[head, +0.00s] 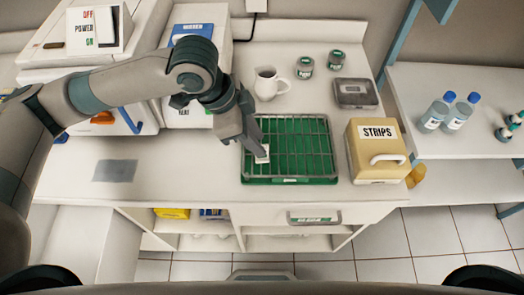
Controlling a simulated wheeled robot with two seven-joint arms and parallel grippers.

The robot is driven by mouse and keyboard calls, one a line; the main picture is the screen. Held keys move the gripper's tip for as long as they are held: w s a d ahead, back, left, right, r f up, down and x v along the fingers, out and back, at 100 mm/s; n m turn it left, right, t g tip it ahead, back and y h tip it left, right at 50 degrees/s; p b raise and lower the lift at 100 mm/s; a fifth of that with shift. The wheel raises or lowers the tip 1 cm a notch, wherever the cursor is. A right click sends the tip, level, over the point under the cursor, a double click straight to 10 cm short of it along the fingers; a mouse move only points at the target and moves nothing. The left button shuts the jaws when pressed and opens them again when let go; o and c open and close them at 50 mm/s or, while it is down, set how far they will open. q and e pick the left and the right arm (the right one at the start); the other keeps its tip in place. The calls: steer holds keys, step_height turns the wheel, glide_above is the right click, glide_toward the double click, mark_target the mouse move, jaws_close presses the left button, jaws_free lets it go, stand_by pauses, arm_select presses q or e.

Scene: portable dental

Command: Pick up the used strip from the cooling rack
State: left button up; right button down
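The cooling rack (305,148) is a wire grid over a green tray on the white counter. A small white strip (263,157) is at the rack's left side, near its front left corner. My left gripper (258,150) reaches down over the rack's left edge. Its fingertips are at the strip and partly cover it. The fingers look close together, but I cannot tell whether they are closed on the strip or only beside it. The rest of the rack looks empty. My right gripper is not in view.
A tan box labelled STRIPS (377,150) stands right of the rack. Behind the rack are a white jug (268,84), two small jars (305,67) and a grey case (355,92). A grey pad (115,171) lies on the left counter, with clear room around it.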

arm_select(q)
steer(key=p+x, duration=0.1)
steer(key=x, duration=0.3)
steer(key=shift+a, duration=0.15)
steer(key=shift+f, duration=0.3)
steer(key=shift+c, duration=0.3)
jaws_close()
